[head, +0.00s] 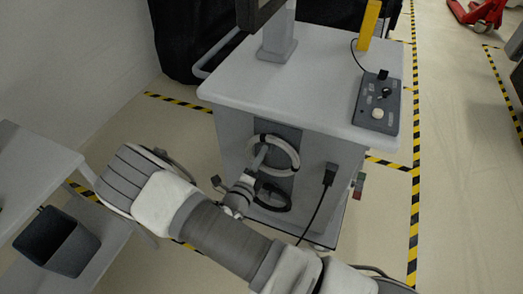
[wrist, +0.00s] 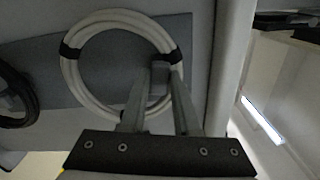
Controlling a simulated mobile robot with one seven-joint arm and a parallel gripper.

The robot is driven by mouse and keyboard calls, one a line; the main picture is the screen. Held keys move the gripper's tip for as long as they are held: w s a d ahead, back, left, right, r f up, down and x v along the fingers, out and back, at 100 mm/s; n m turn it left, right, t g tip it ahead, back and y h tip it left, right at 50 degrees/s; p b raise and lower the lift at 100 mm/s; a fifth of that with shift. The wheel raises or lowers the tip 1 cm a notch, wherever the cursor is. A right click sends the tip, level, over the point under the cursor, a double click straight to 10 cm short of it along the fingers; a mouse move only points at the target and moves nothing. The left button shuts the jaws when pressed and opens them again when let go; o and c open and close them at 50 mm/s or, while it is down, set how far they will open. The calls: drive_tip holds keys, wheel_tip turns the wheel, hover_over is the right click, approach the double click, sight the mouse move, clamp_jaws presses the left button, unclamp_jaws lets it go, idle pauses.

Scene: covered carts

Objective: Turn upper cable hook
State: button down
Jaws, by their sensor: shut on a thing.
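The upper cable hook (wrist: 160,71) is a small grey piece on the cart's side panel, inside a coiled white cable (head: 285,146). The coil has black ties and also shows in the wrist view (wrist: 84,95). My gripper (wrist: 158,88) reaches in over the coil's lower right part, its two fingers shut on the hook. In the head view my gripper (head: 259,158) is at the left part of the white coil. The hook itself is hard to make out there. A black cable coil (head: 272,197) hangs below the white one and shows at the left in the wrist view (wrist: 14,95).
The cart (head: 233,140) has a pale top with a control box (head: 377,103) at its right edge. A black plug and cord (head: 329,175) hang on its front. A grey table (head: 30,165) and dark bin (head: 57,242) are at the left. Striped tape marks the floor.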

drive_tip(key=n+p, duration=0.1)
drive_tip(key=n, duration=0.5)
drive_tip(key=d+f+n+p, duration=0.1)
drive_tip(key=n, duration=0.6)
drive_tip(key=f+n+p, duration=0.1)
drive_tip(key=n, duration=0.6)
drive_tip(key=shift+s+d+p, duration=0.2)
drive_tip(key=shift+s+p, duration=0.1)
drive_tip(key=shift+n, duration=0.3)
